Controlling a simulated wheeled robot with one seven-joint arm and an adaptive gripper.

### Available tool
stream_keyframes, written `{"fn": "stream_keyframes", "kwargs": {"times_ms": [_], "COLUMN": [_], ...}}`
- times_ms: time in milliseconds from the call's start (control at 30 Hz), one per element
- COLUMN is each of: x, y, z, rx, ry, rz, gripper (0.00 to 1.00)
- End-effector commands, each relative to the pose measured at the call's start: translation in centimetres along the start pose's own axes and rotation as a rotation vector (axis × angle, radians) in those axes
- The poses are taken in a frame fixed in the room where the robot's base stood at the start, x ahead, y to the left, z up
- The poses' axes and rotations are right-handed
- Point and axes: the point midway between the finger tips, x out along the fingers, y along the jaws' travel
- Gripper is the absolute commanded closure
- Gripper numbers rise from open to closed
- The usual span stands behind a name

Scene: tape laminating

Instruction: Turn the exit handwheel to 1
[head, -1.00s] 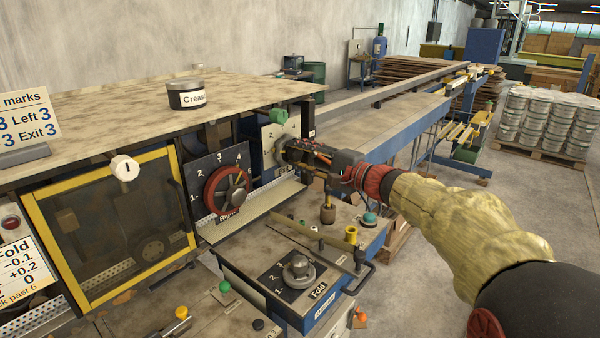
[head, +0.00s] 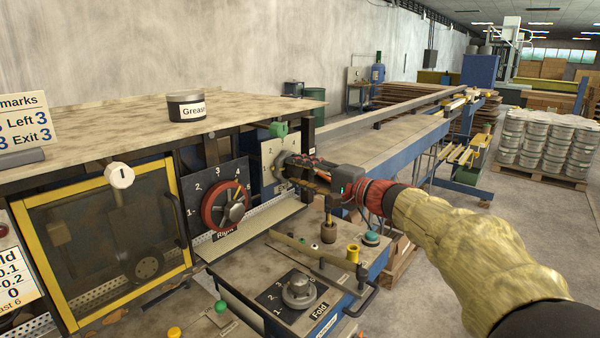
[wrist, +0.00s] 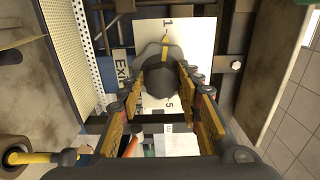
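The exit handwheel (wrist: 151,52) is a dark grey wheel with a rounded hub, in front of a pale dial plate (wrist: 205,30). In the wrist view its yellow mark lies at the top, in line with the numeral 1; a 5 shows lower right and the label Exit at left. My gripper (wrist: 161,78) has its yellow-padded fingers on both sides of the hub, seemingly touching it. In the head view my gripper (head: 293,170) reaches the exit plate (head: 268,158) from the right and hides most of the wheel.
The red right handwheel (head: 210,209) is left of my gripper. The Fold knob (head: 299,290) and a bench with small posts lie below. The worktop (head: 110,125) with a grease tin (head: 187,107) is above left. A yellow-framed guard (head: 40,240) stands at far left.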

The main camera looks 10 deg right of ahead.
Motion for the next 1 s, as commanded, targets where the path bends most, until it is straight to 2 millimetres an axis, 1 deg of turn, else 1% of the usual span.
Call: {"fn": "stream_keyframes", "kwargs": {"times_ms": [33, 233, 567, 667, 767, 1000], "x": [0.0, 0.0, -0.3, -1.2, -2.8, -7.8], "y": [0.0, -0.1, -0.1, -0.2, -0.2, -0.1], "z": [0.0, 0.0, 0.0, -0.1, -0.1, -0.1], "rx": [0.0, 0.0, 0.0, 0.0, -0.001, -0.001], "ry": [0.0, 0.0, 0.001, 0.003, 0.004, 0.004], "rz": [0.0, -0.001, -0.002, -0.002, -0.002, -0.002], "gripper": [0.61, 0.5, 0.5, 0.5, 0.5, 0.5]}}
